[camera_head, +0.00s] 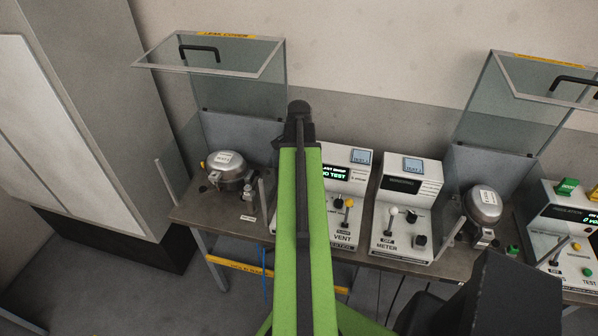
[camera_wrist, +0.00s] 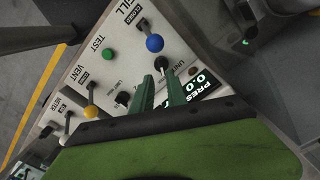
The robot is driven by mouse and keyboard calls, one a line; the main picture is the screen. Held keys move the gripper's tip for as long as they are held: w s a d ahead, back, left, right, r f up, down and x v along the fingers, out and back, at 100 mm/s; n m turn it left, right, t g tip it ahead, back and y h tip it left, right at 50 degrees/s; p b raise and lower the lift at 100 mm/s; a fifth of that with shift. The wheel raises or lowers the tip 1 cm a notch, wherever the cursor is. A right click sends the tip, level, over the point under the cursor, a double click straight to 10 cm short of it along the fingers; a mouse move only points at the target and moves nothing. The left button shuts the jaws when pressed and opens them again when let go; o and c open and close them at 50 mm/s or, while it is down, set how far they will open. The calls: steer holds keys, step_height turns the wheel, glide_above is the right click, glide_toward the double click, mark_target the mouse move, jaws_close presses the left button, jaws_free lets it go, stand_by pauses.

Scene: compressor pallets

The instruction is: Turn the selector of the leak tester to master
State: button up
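The leak tester is a white panel (camera_wrist: 100,75) with a lit pressure display (camera_wrist: 203,82) in the wrist view. A black selector knob (camera_wrist: 162,62) sits by a partly hidden label that seems to read "UNIT", beside a blue-balled fill lever (camera_wrist: 155,43). My gripper (camera_wrist: 157,75) has two green fingers with a narrow gap between them. Their tips are close to the selector knob. I cannot tell whether they touch it. The selector's setting is not readable. In the head view my arm covers the tester's left part; its lit display (camera_head: 336,173) shows beside the arm.
The tester also has a green test button (camera_wrist: 108,54), another black knob (camera_wrist: 122,98) and a yellow vent lever (camera_wrist: 91,111). A compressor (camera_head: 229,170) stands under a raised leak cover (camera_head: 240,95) at left. A meter box (camera_head: 405,210) stands to the right.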

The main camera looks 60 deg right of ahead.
step_height(320, 180, up, 8)
steer(key=p, duration=0.6)
steer(key=shift+r, duration=0.15)
